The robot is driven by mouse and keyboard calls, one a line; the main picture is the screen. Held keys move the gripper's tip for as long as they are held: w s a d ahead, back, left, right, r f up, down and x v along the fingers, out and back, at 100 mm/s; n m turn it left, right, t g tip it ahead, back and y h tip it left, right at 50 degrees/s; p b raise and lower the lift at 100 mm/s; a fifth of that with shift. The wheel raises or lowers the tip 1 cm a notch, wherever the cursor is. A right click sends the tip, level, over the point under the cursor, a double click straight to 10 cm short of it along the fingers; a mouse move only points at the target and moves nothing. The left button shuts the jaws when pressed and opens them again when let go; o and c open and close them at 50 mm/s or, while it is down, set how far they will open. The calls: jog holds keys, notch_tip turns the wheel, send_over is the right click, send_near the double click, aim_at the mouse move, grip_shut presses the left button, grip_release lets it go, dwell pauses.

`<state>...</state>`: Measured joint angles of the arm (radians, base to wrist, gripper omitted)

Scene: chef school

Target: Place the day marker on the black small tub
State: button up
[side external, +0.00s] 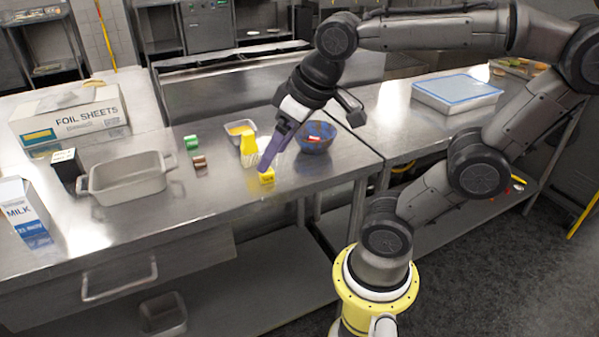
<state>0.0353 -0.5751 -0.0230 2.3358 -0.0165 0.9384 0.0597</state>
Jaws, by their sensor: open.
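A small yellow block with dark marks (267,177), which looks like the day marker, lies on the steel table near its front edge. My gripper (264,168) points down at it, with the purple fingertips at or just above the block. The jaws are open; I cannot tell whether they straddle or touch the block.
The grey baking dish (127,183) and a milk carton (25,212) stand at left, with a foil sheets box (70,117) behind. Green (191,142) and brown (199,162) rolls, a yellow-filled tub (240,127) and a dark blue bowl (318,145) are near my gripper. The front-centre table is clear.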

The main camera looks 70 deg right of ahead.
jog(key=shift+o, duration=0.7)
jog(key=shift+n, duration=0.5)
jog(key=s+f, duration=0.1)
jog(key=s, duration=0.1)
jog(key=s+a+f, duration=0.1)
jog(key=s+f, duration=0.1)
jog(key=shift+s+f, duration=0.25)
jog(key=shift+f, duration=0.05)
